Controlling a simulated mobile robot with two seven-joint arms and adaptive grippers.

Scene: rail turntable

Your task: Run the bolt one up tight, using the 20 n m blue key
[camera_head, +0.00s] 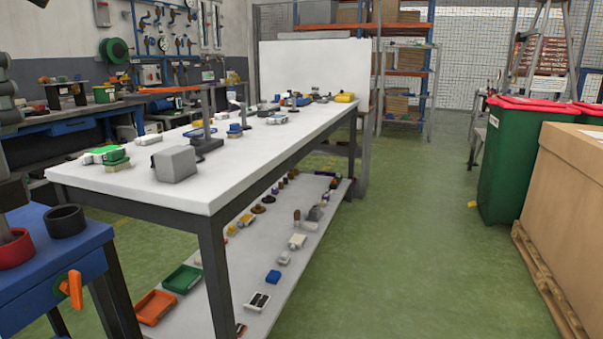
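No bolt and no blue 20 N m key can be made out for sure. A blue-topped stand (40,262) at the lower left carries a red ring-shaped holder (16,252) with a grey shaft standing in it, cut by the picture edge. Beside it is a black ring holder (66,222), with nothing seen standing in it. Dark and grey links, which look like my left arm, run down the left edge above the red holder. Its fingers cannot be made out. My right gripper is not in view.
A long white workbench (235,172) bears a grey block (174,164) and several small parts; its lower shelf (262,255) holds green and orange trays. A green bin (508,165) and a large carton (565,210) on a pallet stand right. The green floor between is clear.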

